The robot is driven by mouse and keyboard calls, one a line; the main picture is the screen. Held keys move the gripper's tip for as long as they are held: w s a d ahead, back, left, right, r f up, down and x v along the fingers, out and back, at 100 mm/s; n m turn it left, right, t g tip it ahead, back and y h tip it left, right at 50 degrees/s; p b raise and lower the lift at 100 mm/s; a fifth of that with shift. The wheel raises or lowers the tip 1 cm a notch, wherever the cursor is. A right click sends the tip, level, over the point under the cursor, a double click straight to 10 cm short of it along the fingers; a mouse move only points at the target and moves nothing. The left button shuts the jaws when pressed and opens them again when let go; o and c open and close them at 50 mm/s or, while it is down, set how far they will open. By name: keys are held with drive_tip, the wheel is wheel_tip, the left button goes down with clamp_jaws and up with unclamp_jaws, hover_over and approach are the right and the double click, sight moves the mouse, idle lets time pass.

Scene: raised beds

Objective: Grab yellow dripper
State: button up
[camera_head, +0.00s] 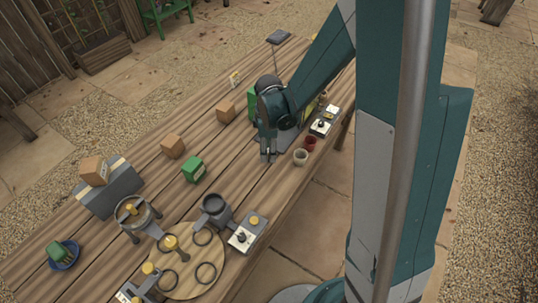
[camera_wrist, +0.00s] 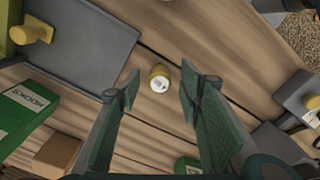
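My gripper (camera_head: 268,157) points down over the wooden table in the head view. In the wrist view, my gripper (camera_wrist: 160,77) is open, its two green-padded fingers apart with nothing held. A small round yellow piece with a white top (camera_wrist: 159,79) lies on the table below, in line with the gap between the fingertips; it looks like the yellow dripper, but I cannot be sure. I cannot make it out in the head view. Another yellow knob-like piece (camera_wrist: 36,28) sits on a grey panel (camera_wrist: 85,42) at the wrist view's upper left.
A white cup (camera_head: 300,157) and a red cup (camera_head: 310,143) stand right of my gripper.

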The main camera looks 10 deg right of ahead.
drive_tip(key=shift+f, duration=1.55)
drive_tip(key=c, duration=0.9)
